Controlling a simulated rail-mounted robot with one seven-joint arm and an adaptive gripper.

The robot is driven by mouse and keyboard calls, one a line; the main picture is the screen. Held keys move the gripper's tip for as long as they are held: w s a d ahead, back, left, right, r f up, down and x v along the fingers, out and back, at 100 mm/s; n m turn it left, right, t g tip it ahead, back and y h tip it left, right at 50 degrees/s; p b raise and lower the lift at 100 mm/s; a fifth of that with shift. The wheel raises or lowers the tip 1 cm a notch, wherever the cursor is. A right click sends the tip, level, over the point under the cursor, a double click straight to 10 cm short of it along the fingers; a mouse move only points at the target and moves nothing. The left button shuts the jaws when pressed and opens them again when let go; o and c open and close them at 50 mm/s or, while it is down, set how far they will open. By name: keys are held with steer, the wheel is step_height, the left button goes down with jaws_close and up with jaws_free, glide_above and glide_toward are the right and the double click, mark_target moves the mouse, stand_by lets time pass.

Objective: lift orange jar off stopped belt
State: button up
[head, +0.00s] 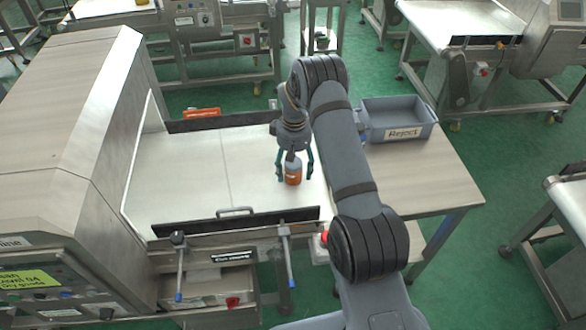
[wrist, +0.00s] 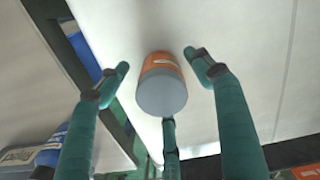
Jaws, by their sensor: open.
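The orange jar (head: 293,178) with a grey lid stands upright on the white belt (head: 190,170), near the belt's right end. In the wrist view the jar (wrist: 160,90) shows lid toward the camera. My gripper (head: 295,171) is over the jar with its green fingers spread around it. In the wrist view my gripper (wrist: 157,68) has one finger left of the jar, one right and a third below in the picture. Gaps show at the left and right fingers; whether the third touches is unclear.
A grey bin labelled "Reject" (head: 398,120) stands on the steel table (head: 440,178) right of the belt. Dark guard rails (head: 225,121) line the belt's far and near sides. The metal detector housing (head: 80,110) is at the left. The belt left of the jar is clear.

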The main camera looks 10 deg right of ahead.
steer(key=shift+f, duration=0.7)
steer(key=shift+c, duration=0.3)
steer(key=c, duration=1.4)
steer(key=shift+o, duration=0.2)
steer(key=shift+r, duration=0.1)
